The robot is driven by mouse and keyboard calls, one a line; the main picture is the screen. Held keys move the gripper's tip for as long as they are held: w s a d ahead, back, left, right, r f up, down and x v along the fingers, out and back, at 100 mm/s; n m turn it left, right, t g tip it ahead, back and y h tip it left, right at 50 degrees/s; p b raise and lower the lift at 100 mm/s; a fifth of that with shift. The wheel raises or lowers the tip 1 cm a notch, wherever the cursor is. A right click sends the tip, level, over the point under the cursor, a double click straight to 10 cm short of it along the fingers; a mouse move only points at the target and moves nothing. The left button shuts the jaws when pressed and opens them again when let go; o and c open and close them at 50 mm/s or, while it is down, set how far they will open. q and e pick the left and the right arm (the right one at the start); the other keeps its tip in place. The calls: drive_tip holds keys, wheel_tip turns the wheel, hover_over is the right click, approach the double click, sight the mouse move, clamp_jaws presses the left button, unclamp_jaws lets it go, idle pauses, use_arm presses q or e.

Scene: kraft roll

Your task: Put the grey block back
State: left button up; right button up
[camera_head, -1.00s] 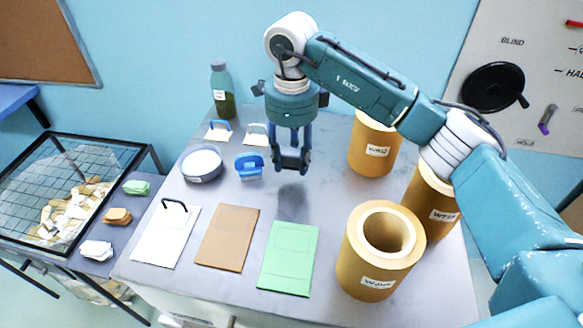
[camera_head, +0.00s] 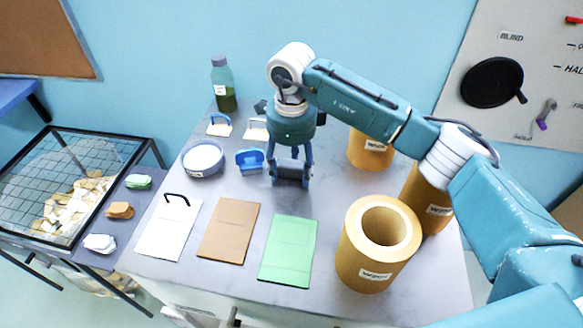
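My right gripper (camera_head: 290,180) points straight down over the grey table (camera_head: 335,190), in the middle of the head view. Its fingers are closed on a small grey block (camera_head: 290,168), which is mostly covered by the fingers and hard to make out. The block is low, at or just above the tabletop; I cannot tell whether it touches. It is right of the blue holder (camera_head: 250,160) and behind the green sheet (camera_head: 287,250). My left gripper is not in view.
Several kraft rolls, one in front (camera_head: 350,245), stand at the right below my arm. A white sheet (camera_head: 165,235) and a brown sheet (camera_head: 228,232) lie in front. A round dish (camera_head: 203,160) and a bottle (camera_head: 222,88) stand at left. A mesh-covered bin (camera_head: 60,190) is beyond the table.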

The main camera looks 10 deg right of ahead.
sight(291, 164)
drive_tip(key=shift+r, duration=0.1)
drive_tip(key=shift+r+p, duration=0.25)
drive_tip(key=shift+p, duration=0.05)
wheel_tip(291, 164, up, 4)
drive_tip(key=b, duration=0.2)
drive_tip(key=shift+w+b, duration=0.1)
drive_tip(key=shift+b, duration=0.25)
wheel_tip(291, 164, up, 8)
drive_tip(key=b, duration=0.1)
drive_tip(key=shift+b, duration=0.4)
drive_tip(key=shift+s+a+f, duration=0.1)
drive_tip(key=shift+s+f, duration=0.1)
